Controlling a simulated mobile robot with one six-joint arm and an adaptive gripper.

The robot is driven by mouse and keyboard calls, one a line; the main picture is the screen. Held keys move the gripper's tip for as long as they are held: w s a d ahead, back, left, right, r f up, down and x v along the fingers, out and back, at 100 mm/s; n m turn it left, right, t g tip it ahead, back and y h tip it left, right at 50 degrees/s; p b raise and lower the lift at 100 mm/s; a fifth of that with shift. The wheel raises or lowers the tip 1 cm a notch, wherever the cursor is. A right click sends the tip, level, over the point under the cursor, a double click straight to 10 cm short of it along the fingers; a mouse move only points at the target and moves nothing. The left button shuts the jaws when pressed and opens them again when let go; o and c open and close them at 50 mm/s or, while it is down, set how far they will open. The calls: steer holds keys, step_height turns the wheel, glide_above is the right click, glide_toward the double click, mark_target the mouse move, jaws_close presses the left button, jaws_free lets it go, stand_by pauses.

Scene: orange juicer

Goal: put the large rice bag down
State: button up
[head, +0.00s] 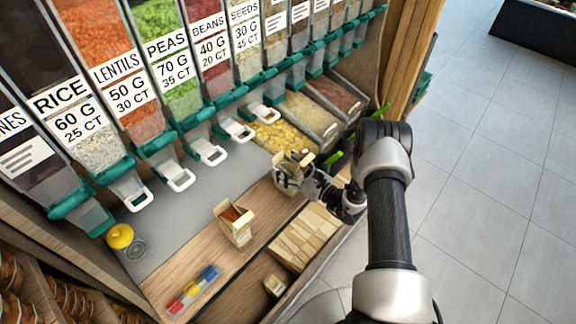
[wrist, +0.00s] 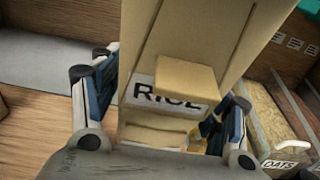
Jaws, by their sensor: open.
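The large rice bag (wrist: 190,75) is a tan paper bag with a "RICE" label, and it fills the middle of the wrist view. In the head view the bag (head: 288,170) is at the right part of the counter, below the open bins, partly hidden by my gripper (head: 298,182). My gripper (wrist: 168,95) is open, with one finger on each side of the bag. Whether the fingers touch it is unclear. The bag's base is hidden, so I cannot tell whether it rests on the wooden counter (head: 190,258).
Another open paper bag (head: 236,226) with reddish contents stands left of my gripper. A compartment of folded bags (head: 303,238) lies in front. Coloured blocks (head: 192,290) and a yellow-topped item (head: 121,237) are at left. Dispensers with white handles (head: 180,178) line the back.

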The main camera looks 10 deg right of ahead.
steer(key=shift+r, duration=0.2)
steer(key=p+v, duration=0.2)
steer(key=v, duration=1)
